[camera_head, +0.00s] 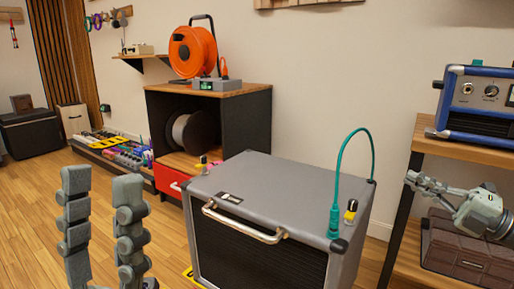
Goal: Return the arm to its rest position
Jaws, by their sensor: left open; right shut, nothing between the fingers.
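My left gripper (104,205) is at the lower left with its two grey fingers upright and apart, open and empty. It is in front of the wooden floor, to the left of the grey amp. My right gripper (418,182) comes in from the right edge, pointing left, with its fingers together and nothing between them. It is in front of the wooden shelf at the right, apart from the amp. Most of both arms is out of view.
The grey amp (270,190) stands in the middle, with a teal cable (340,165) arching over its right side. A cabinet (250,125) carries an orange cable reel (192,52). A blue amp (478,98) sits on the right shelf (470,148). Floor is free at left.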

